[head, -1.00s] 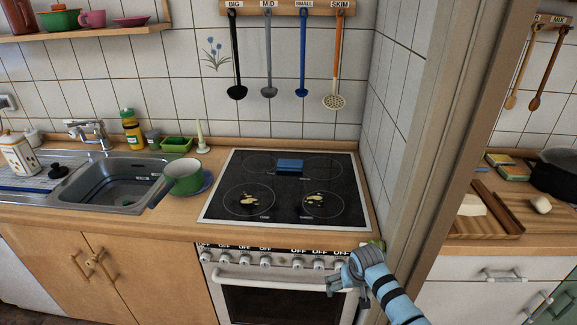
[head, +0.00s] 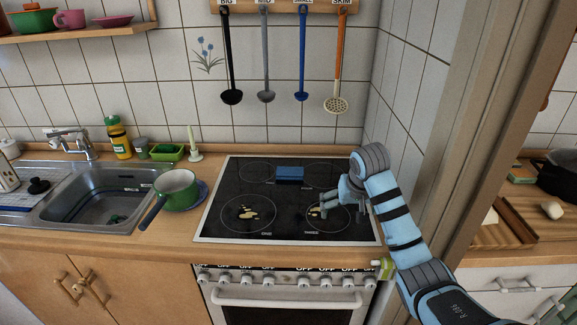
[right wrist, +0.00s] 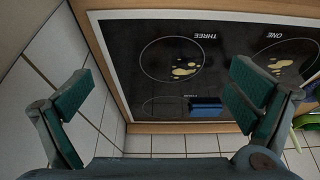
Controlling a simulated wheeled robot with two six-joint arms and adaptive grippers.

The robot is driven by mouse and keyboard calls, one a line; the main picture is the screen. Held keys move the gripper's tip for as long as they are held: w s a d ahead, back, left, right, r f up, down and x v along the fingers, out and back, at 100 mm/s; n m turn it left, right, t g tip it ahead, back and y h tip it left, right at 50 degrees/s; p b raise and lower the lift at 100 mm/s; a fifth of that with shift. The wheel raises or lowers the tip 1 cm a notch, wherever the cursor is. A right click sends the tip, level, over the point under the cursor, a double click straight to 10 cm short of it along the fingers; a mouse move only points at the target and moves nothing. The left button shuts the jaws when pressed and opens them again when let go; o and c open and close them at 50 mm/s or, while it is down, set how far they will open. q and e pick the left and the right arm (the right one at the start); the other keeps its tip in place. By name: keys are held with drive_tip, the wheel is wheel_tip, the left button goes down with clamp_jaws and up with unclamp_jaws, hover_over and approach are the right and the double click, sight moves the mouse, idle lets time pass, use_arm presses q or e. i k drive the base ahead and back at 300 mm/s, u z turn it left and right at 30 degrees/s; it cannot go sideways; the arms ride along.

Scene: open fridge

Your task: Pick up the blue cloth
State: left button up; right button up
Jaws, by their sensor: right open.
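The blue cloth (head: 289,174) looks like a small folded block and lies on the black stove top (head: 233,186), toward the back middle. It also shows in the right wrist view (right wrist: 205,107), low in the picture between my fingers and closer to the finger on the right. My right gripper (head: 324,204) is over the right part of the stove, in front and to the right of the cloth. In the right wrist view its green-padded fingers (right wrist: 160,103) are wide apart with nothing between them. My left gripper is not in view.
Yellowish spills (head: 246,213) mark the front burners. A green pan (head: 177,186) on a blue plate stands left of the stove, beside the sink (head: 105,205). A candle (head: 193,143) stands behind it. Ladles (head: 302,60) hang above. A wall post (head: 490,130) is close on the right.

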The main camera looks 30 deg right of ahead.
sight(286, 173)
drive_tip(key=u, duration=0.05)
drive_tip(key=i, duration=1.15)
